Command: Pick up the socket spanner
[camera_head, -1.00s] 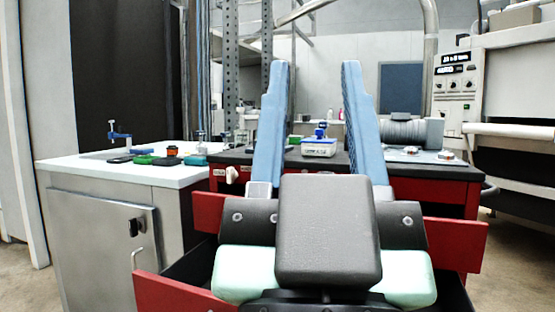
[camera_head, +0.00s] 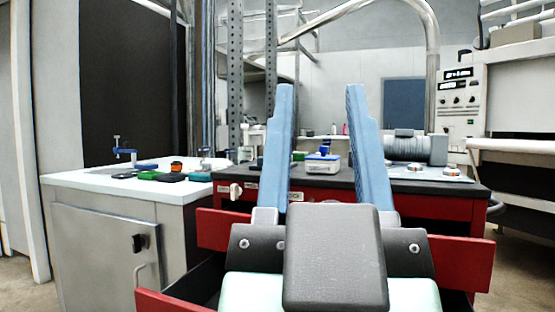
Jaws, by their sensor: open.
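My gripper (camera_head: 320,100) is in the middle of the head view, with two long blue fingers spread wide apart and pointing away toward the bench. Nothing is between the fingers close by. I cannot make out a socket spanner in this view. Small dark and green items (camera_head: 150,175) lie on the white counter to the left, too small to name surely. The open red drawers (camera_head: 462,260) below the dark bench top (camera_head: 335,182) are largely hidden behind my gripper, and so is part of the bench top.
A blue-and-white box (camera_head: 322,164) stands on the bench between my fingers. A grey cylindrical motor-like unit (camera_head: 408,148) sits at its right. A blue clamp-like item (camera_head: 124,150) and an orange item (camera_head: 176,166) are on the white counter (camera_head: 75,181). Red drawers jut out toward me.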

